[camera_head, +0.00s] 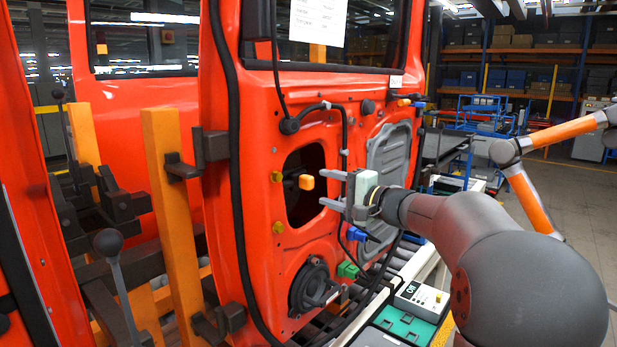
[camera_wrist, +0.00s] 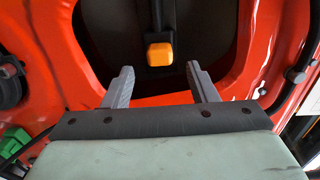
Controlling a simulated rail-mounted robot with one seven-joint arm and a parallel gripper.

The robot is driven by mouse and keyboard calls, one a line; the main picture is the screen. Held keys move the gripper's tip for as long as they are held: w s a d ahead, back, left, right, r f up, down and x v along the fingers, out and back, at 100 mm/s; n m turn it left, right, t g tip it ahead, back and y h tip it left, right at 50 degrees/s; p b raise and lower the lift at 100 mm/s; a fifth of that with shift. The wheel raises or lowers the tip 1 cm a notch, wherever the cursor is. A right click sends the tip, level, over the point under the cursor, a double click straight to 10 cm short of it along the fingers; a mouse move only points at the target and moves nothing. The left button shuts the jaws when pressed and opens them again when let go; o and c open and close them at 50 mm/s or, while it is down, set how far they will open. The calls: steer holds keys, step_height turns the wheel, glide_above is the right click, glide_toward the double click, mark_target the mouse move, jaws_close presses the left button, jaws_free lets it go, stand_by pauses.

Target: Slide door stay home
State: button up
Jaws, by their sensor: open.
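The door stay appears to be a dark bar with an orange end block (camera_head: 306,182) that sticks out of the dark opening in the red door (camera_head: 222,200). In the wrist view its orange block (camera_wrist: 160,54) lies just beyond my fingertips, centred between them in the picture. My gripper (camera_head: 326,188) is open, its two grey fingers pointing at the door opening. In the wrist view my gripper (camera_wrist: 160,70) holds nothing between its fingers. The inner end of the stay is hidden in the dark opening.
A black speaker (camera_head: 311,286), a green connector (camera_head: 347,270) and a blue connector (camera_head: 356,234) are on the door's lower part. A black cable (camera_head: 344,135) runs near the opening. Orange posts (camera_head: 172,220) stand at left. A control box (camera_head: 421,299) sits below right.

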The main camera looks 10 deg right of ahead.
mark_target(312, 184)
steer(key=p+x, duration=0.1)
steer(key=x, duration=0.5)
steer(key=shift+w+a+p, duration=0.15)
steer(key=shift+w+p, duration=0.1)
steer(key=shift+p, duration=0.1)
